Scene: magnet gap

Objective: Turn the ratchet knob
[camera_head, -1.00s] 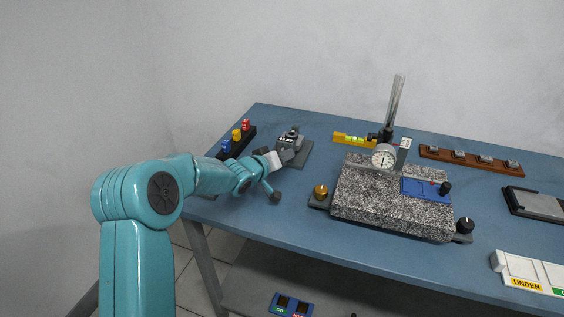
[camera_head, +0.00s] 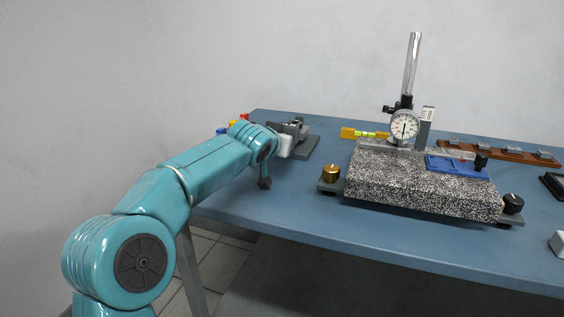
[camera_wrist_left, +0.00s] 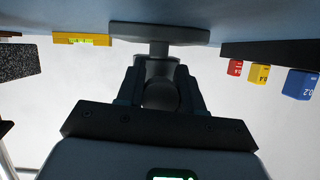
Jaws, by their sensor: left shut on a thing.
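A small grey measuring device on a dark base plate (camera_head: 307,148) stands at the back left of the blue table. My left gripper (camera_head: 296,132) is at this device, and its body and arm partly cover it. In the left wrist view a grey round knob (camera_wrist_left: 160,95) sits between the two dark fingers, which are shut on its sides. The device's stem and flat base (camera_wrist_left: 158,33) show beyond the knob, at the top of that view. Any marks on the knob are too dark to read. My right gripper is not in view.
Red, yellow and blue blocks (camera_wrist_left: 258,74) stand beside the device. A granite plate (camera_head: 415,181) with a dial gauge (camera_head: 404,126) and a brass knob (camera_head: 331,174) stands to the right. A yellow level (camera_head: 362,133) lies behind it. The blue table (camera_head: 270,217) is clear in front.

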